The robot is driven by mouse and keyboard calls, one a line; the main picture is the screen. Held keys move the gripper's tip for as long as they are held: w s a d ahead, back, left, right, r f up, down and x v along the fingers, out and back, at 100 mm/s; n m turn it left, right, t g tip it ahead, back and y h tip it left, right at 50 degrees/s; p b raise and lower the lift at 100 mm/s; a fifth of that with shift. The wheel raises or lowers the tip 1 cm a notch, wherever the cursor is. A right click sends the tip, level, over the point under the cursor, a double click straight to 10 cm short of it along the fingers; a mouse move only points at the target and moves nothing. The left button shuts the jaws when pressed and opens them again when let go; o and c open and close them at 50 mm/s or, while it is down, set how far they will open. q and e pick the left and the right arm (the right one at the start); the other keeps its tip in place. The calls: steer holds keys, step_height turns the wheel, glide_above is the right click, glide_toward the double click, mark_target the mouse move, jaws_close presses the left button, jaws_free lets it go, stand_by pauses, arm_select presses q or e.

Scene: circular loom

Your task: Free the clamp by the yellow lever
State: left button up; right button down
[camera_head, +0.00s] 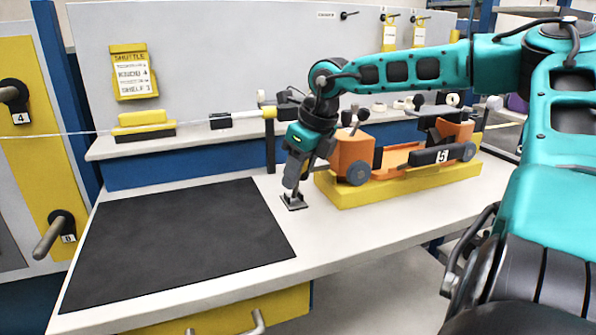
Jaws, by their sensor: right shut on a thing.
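My right gripper (293,190) reaches down from the right arm to the table, between the black mat and the orange carriage. Its jaws are shut on a small dark piece (296,202) with a flat, square base at the table top; the jaws hide most of it. I cannot tell whether this piece is the clamp. A short yellow piece (269,112) sits at the end of a dark-and-white bar at the back, above a dark post. I cannot tell whether it is the yellow lever. My left gripper is not in view.
The orange carriage (405,156) with grey wheels stands on a yellow block (400,186) just right of the gripper. A black mat (180,240) covers the table's left part. A white thread (60,134) runs at left towards a yellow-and-black block (143,126) on the back ledge.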

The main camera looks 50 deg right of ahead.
steer(key=shift+s+a+f, duration=0.15)
steer(key=shift+s+f, duration=0.1)
steer(key=shift+f, duration=0.15)
steer(key=c, duration=1.1)
jaws_free()
steer(key=o, duration=0.3)
steer(key=shift+w+r, duration=0.1)
steer(key=shift+r, duration=0.05)
steer(key=shift+w+r, duration=0.1)
steer(key=shift+r, duration=0.05)
steer(key=shift+d, duration=0.2)
steer(key=shift+r, duration=0.25)
